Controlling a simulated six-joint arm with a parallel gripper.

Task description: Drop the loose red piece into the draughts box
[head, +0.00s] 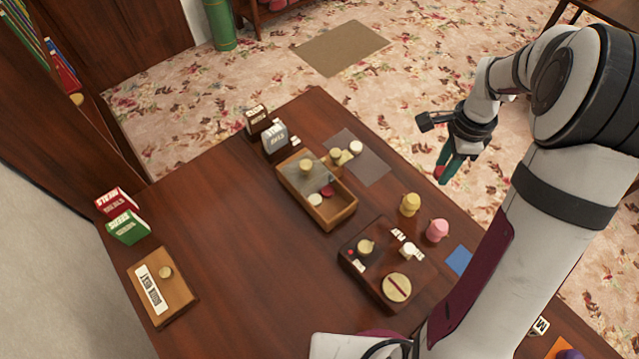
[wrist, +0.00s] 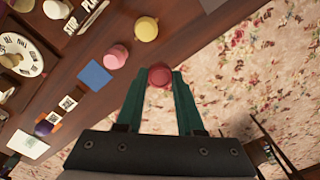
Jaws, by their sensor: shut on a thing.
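My gripper (head: 446,165) has green fingers and is shut on a round red piece (head: 439,172). In the wrist view the red piece (wrist: 160,75) sits between the fingertips of my gripper (wrist: 160,82). They are in the air, past the right side of the table in the head view. The draughts box (head: 337,218) is a wooden tray near the middle of the table, left of my gripper. Its near part is open and holds a dark red piece (head: 327,191) and a cream piece (head: 315,200). A grey see-through panel with a pale knob (head: 306,167) covers its far part.
A dark game timer box (head: 375,283) with a round dial stands nearer than the draughts box. A yellow piece (head: 410,204) and a pink piece (head: 437,230) stand to its right. A grey mat (head: 371,168) with small pale pieces lies beside the box. The left table middle is clear.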

